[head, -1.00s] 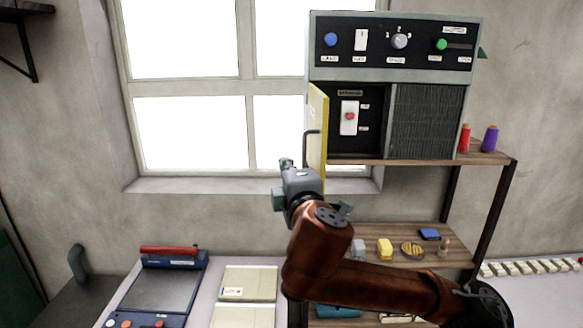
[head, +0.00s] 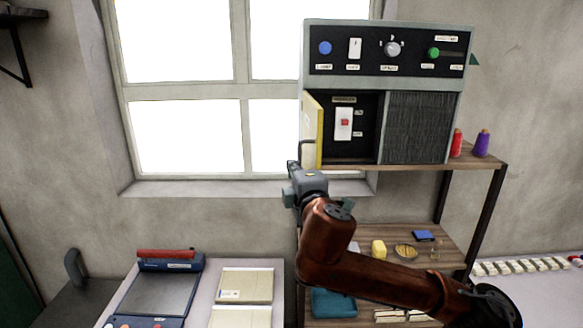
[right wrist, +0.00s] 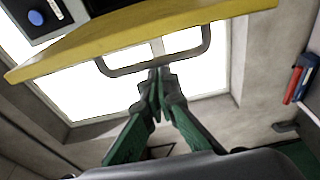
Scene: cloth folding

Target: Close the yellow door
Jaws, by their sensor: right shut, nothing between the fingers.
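The yellow door (head: 319,133) stands open on the left side of the grey control cabinet (head: 389,84), swung out toward me. Its dark handle (head: 306,147) is on its outer, left face. In the right wrist view the door (right wrist: 150,33) crosses the top, with the bar handle (right wrist: 160,68) hanging below it. My right gripper (head: 293,167) is just below and left of the door in the head view. In the right wrist view its fingertips (right wrist: 158,80) are together and empty, close to the handle; I cannot tell whether they touch it. My left gripper is not in view.
Behind the door opening is a panel with a red switch (head: 344,122). The cabinet stands on a wooden shelf (head: 478,166) with red (head: 457,143) and purple (head: 482,143) spools. A lower shelf holds small items. A window (head: 190,136) is behind on the left.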

